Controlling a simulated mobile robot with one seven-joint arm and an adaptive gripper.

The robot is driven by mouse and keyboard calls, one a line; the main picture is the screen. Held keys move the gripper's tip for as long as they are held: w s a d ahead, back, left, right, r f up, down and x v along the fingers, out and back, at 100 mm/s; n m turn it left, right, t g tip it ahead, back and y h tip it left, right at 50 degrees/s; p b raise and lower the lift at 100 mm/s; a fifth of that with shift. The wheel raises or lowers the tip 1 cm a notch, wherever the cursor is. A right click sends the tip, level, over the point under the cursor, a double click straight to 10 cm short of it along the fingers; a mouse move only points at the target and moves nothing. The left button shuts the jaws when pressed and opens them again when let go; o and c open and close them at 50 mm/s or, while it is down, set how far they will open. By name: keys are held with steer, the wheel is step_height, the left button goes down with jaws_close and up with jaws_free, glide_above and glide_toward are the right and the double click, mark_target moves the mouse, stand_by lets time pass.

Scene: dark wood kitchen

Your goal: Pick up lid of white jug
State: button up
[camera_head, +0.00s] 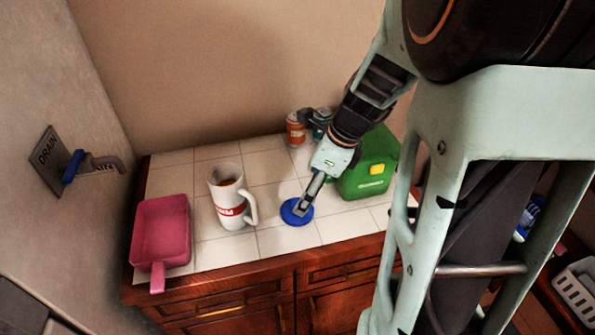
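The white jug (228,204) stands upright on the tiled counter, left of my gripper. It has a red label band and a handle on its right, and its top is open with something brown inside. A round blue lid (289,217) lies on the tiles to the right of the jug. My gripper (302,209) points down at the lid, its fingertips over or touching the lid's upper right part. The fingers look like one narrow shape, so their opening and any hold on the lid are unclear.
A pink dustpan-like tray (161,232) lies at the counter's left. A green canister (368,176) stands right of my gripper, with small cans (296,129) behind. A drain tap (98,165) sticks out from the left wall. Bare tiles (262,170) lie behind the jug and lid.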

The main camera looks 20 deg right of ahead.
steer(key=w+f, duration=0.1)
steer(key=f+m+b, duration=0.1)
steer(key=f, duration=0.1)
steer(key=w+f+m, duration=0.1)
steer(key=f, duration=0.1)
steer(key=shift+w+f+t, duration=0.15)
steer(key=shift+w+t, duration=0.15)
steer(key=x, duration=0.1)
steer(key=b+x, duration=0.1)
steer(key=x, duration=0.3)
steer(key=shift+a, duration=0.3)
steer(key=c, duration=1)
